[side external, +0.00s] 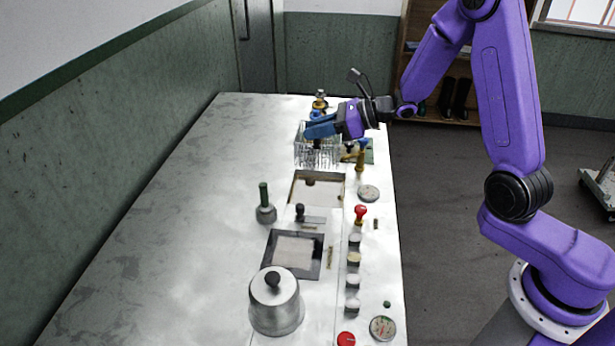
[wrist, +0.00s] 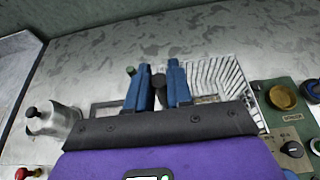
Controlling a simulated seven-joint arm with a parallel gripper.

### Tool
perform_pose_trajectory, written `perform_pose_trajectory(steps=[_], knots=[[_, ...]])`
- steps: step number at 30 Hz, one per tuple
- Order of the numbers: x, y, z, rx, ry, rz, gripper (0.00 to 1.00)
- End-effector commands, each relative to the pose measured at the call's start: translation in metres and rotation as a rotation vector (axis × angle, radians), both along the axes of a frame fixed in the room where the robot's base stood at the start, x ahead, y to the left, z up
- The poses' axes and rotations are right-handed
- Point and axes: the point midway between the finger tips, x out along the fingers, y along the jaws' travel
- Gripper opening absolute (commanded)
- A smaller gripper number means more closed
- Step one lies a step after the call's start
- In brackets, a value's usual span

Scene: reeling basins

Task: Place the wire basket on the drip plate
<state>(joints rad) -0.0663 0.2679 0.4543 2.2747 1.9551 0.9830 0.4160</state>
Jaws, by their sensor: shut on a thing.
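The wire basket (side external: 317,158) is a pale box of thin wires near the far end of the metal table. My gripper (side external: 318,129) is over it, with blue fingers shut on what seems to be its dark upright grip. In the wrist view my gripper (wrist: 157,88) has a dark knob between the fingers, and pale ribbed wires of the basket (wrist: 225,72) show to the right. I cannot tell whether the basket touches the surface below it. I cannot pick out the drip plate for certain; the fingers and basket may hide it.
A framed recess (side external: 317,188) and a dark-framed square (side external: 293,253) lie nearer along the table. A lidded metal pot (side external: 275,303) stands at the near end. A green-handled tool (side external: 265,205) stands upright. A red knob (side external: 361,213) and several jars line the right edge. The left side is clear.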

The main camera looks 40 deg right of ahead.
Motion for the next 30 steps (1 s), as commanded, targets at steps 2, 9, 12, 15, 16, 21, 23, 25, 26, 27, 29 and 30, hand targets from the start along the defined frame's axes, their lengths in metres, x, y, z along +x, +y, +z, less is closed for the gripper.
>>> perform_pose_trajectory(steps=[2,9,12,15,16,21,23,25,26,27,29,30], knots=[[0.001,0.0,0.01,-0.002,-0.006,0.001,0.0],[0.001,0.0,0.043,-0.003,-0.008,0.0,0.0],[-0.004,0.008,0.049,-0.003,-0.004,0.029,0.0],[-0.016,0.027,0.049,-0.006,-0.008,0.106,0.0],[-0.02,0.033,0.049,-0.007,-0.009,0.127,0.0],[-0.05,0.071,0.048,-0.01,-0.015,0.296,0.0],[-0.064,0.085,0.048,-0.01,-0.017,0.364,0.0],[-0.081,0.102,0.048,-0.011,-0.016,0.45,0.0],[-0.088,0.107,0.048,-0.011,-0.016,0.482,0.0],[-0.098,0.115,0.048,-0.009,-0.016,0.525,0.0],[-0.112,0.125,0.048,-0.009,-0.015,0.587,0.0],[-0.12,0.13,0.048,-0.008,-0.014,0.623,0.0]])
